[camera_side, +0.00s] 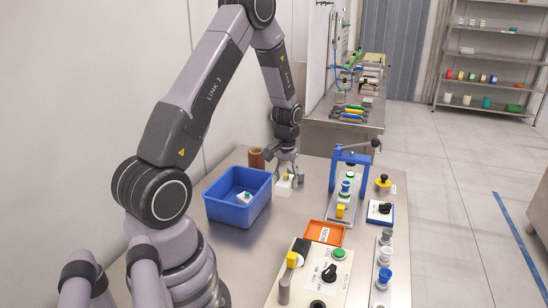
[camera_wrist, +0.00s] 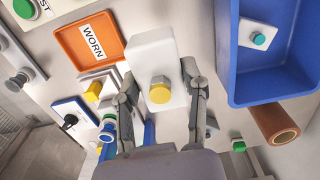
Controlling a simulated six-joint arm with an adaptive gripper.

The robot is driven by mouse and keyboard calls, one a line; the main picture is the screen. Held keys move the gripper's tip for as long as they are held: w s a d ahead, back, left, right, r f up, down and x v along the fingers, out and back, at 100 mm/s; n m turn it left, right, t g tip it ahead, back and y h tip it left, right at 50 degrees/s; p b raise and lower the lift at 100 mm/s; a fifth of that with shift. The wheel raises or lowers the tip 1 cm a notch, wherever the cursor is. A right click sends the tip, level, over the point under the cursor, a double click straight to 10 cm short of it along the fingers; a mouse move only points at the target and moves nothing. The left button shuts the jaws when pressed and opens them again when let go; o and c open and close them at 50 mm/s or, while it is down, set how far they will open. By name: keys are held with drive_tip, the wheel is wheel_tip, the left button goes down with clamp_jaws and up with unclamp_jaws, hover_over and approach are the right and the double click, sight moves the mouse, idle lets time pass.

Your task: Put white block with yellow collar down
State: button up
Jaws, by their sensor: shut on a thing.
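The white block with yellow collar (camera_wrist: 150,53) is between the two fingers of my gripper (camera_wrist: 159,72) in the wrist view. The yellow hexagonal collar sits on its upper face, facing the camera. My gripper is shut on the block, with one finger on each side. In the side view my gripper (camera_side: 287,170) points down and the white block (camera_side: 283,189) shows below it, close to the steel table, right of the blue bin. I cannot tell whether its underside touches the table.
The blue bin (camera_side: 226,211) holds a white piece with a teal top (camera_side: 244,197). A brown tube (camera_side: 256,158) stands behind. A blue press frame (camera_side: 336,172) stands to the right. An orange WORN tray (camera_side: 311,232) and a control panel (camera_side: 333,292) are nearer. Bare table lies between bin and tray.

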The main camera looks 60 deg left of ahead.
hover_over(268, 239)
wheel_tip(268, 239, down, 4)
wheel_tip(268, 239, down, 4)
drive_tip(key=shift+f, duration=2.1)
drive_tip(key=shift+f, duration=0.1)
drive_tip(key=o, duration=1.2)
